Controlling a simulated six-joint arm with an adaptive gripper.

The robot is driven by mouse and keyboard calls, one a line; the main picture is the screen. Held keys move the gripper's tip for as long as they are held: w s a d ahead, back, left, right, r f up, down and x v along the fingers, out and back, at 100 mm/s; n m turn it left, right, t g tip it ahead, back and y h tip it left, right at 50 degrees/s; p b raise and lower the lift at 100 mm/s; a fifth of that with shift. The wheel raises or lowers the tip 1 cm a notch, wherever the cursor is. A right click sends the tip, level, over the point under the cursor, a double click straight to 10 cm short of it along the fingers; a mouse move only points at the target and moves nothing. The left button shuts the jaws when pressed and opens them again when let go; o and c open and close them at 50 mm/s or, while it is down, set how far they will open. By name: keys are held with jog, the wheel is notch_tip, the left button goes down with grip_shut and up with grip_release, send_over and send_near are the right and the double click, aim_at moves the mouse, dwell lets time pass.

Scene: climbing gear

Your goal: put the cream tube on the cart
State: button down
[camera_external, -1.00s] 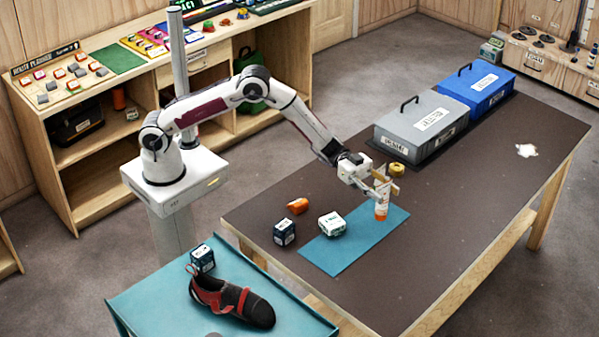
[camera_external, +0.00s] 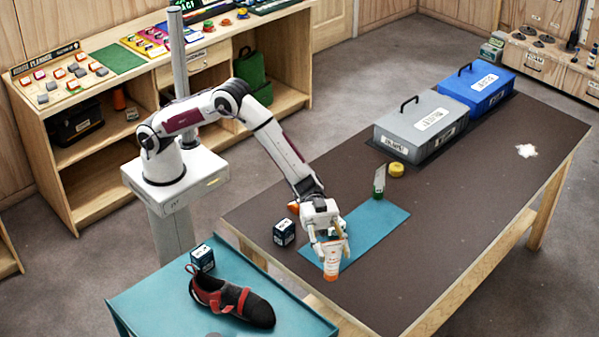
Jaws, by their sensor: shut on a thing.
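The cream tube (camera_external: 331,262) is white with an orange end. My gripper (camera_external: 331,243) is shut on it and holds it upright over the near-left part of the blue mat, close to the table's near edge. Its exact height above the table is hard to tell. The teal cart (camera_external: 147,290) stands at the lower left, beside the table. A dark shoe with red straps (camera_external: 233,299) and a small dark box (camera_external: 202,258) are on it. The gripper is to the right of the cart.
A dark cube (camera_external: 284,232) and a partly hidden orange thing (camera_external: 293,207) are left of my gripper. The blue mat (camera_external: 378,222) has a green-and-grey item (camera_external: 379,183) at its far edge, near a yellow roll (camera_external: 397,169). Grey (camera_external: 420,127) and blue boxes (camera_external: 478,88) stand behind.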

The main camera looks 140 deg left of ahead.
jog(key=s+d+r+m+g+h, duration=0.1)
jog(key=s+d+r, duration=0.1)
jog(key=d, duration=1.1)
jog(key=s+d+r+m+g+h, duration=0.1)
jog(key=d+r, duration=0.1)
jog(key=d, duration=1)
jog(key=s+d+r, duration=0.1)
jog(key=s+d, duration=0.3)
jog(key=d, duration=0.3)
jog(key=s+d+r+h, duration=0.1)
jog(key=s+d, duration=0.2)
jog(key=d, duration=0.4)
jog(key=s+d+r, duration=0.1)
jog(key=s+d, duration=0.3)
jog(key=d, duration=0.2)
jog(key=s+d+f+n+t+y, duration=0.1)
jog(key=s+d+y, duration=0.1)
jog(key=s+d, duration=0.35)
jog(key=s+d+n+t+y, duration=0.1)
jog(key=s+d, duration=0.2)
jog(key=s, duration=0.5)
jog(key=s+a+f+n+t+y, duration=0.1)
jog(key=a+f+n+t+y, duration=0.1)
jog(key=a+f+n+y, duration=0.3)
jog(key=a+n+y, duration=0.1)
jog(key=a+y, duration=0.3)
jog(key=a, duration=0.6)
jog(key=shift+s+f+t+y, duration=0.2)
jog(key=shift+f+t+y, duration=0.1)
jog(key=shift+f+t, duration=0.1)
